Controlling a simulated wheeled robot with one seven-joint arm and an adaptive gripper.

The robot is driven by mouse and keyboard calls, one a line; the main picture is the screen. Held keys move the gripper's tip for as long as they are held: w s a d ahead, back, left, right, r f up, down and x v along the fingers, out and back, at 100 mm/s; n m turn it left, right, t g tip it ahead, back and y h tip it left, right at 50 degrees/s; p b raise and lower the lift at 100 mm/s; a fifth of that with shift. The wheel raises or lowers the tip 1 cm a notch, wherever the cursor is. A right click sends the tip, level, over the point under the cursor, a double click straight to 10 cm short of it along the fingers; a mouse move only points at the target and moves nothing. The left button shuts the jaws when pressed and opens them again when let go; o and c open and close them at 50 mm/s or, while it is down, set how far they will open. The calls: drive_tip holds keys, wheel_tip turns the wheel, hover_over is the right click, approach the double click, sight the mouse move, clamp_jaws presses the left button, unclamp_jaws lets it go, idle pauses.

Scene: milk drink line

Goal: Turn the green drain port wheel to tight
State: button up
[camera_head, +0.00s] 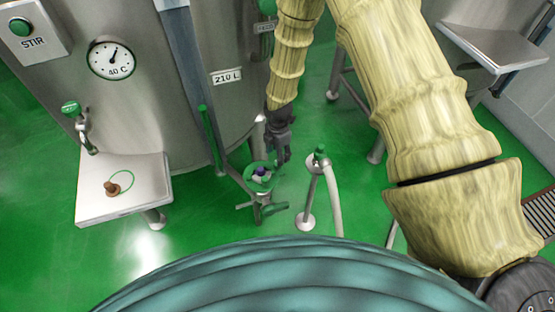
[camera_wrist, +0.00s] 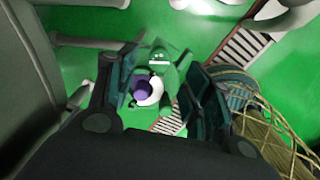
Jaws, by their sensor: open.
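The green drain port wheel (camera_head: 249,179) is low in front of the tank, with a white and purple piece at its middle. My gripper (camera_head: 281,160) points down just above and to the right of the wheel's middle and hides part of its rim. In the wrist view, a green part of the wheel fitting (camera_wrist: 172,73) and the white and purple piece (camera_wrist: 145,90) show between the two dark fingers of my gripper (camera_wrist: 160,88). The fingers are apart and hold nothing. I cannot tell whether they touch the wheel.
The steel tank (camera_head: 215,110) stands close behind the wheel. A post with a green top (camera_head: 319,158) and a pale hose stands close to its right. A steel shelf (camera_head: 150,190) with a brown stopper (camera_head: 112,188) is at left. Green floor lies between.

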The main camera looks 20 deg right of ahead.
drive_tip(key=shift+f+p, duration=0.55)
drive_tip(key=shift+f, duration=2.05)
drive_tip(key=c, duration=1)
